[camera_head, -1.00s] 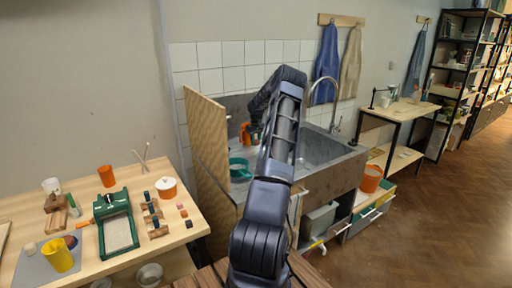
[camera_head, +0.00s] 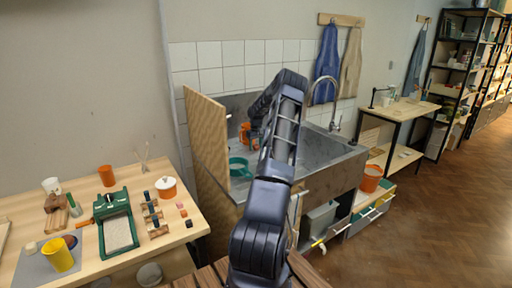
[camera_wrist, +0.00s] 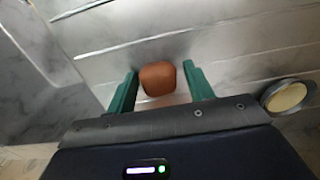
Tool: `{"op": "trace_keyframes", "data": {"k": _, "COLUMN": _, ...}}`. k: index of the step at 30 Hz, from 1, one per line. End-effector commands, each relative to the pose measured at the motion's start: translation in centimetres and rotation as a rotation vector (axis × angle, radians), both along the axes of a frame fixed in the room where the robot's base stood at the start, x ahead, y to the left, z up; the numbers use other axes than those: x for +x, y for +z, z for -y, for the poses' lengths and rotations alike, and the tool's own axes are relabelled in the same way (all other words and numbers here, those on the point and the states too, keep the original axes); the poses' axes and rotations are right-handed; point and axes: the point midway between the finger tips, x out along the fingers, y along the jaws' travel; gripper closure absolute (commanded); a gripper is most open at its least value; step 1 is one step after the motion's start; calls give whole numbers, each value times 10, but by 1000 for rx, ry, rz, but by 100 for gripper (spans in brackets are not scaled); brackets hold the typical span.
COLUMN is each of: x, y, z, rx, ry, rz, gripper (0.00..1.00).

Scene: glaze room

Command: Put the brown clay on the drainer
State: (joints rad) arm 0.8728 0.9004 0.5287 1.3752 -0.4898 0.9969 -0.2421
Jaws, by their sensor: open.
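The brown clay (camera_wrist: 158,78) is a rounded reddish-brown lump in the wrist view, between the tips of my gripper's green fingers (camera_wrist: 160,84). The fingers are open, one on each side, and a narrow gap shows on either side of the clay. Beneath it is a grey metal surface with long grooves, which looks like the drainer (camera_wrist: 230,30). I cannot tell for sure whether the clay rests on it. In the head view my arm reaches over the sink counter (camera_head: 318,150), and the gripper and clay are not clearly visible.
A round dish with pale yellow contents (camera_wrist: 288,97) lies right of my gripper. A teal round container (camera_head: 240,168) and an orange object (camera_head: 246,131) are near the sink's left end. A wooden panel (camera_head: 207,140) stands between sink and worktable (camera_head: 185,235).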

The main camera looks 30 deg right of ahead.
Motion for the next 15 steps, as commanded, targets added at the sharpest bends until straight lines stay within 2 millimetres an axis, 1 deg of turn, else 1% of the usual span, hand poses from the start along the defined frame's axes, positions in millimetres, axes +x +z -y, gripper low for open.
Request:
{"op": "trace_keyframes", "data": {"k": 4, "x": 0, "y": 6, "z": 1, "rx": -1, "ry": 0, "rz": 1, "gripper": 48}}
{"op": "trace_keyframes", "data": {"k": 8, "x": 0, "y": 21, "z": 0, "rx": -3, "ry": 1, "rz": 1, "gripper": 48}}
{"op": "trace_keyframes", "data": {"k": 15, "x": 1, "y": 68, "z": 1, "rx": -3, "ry": 0, "rz": 3, "gripper": 48}}
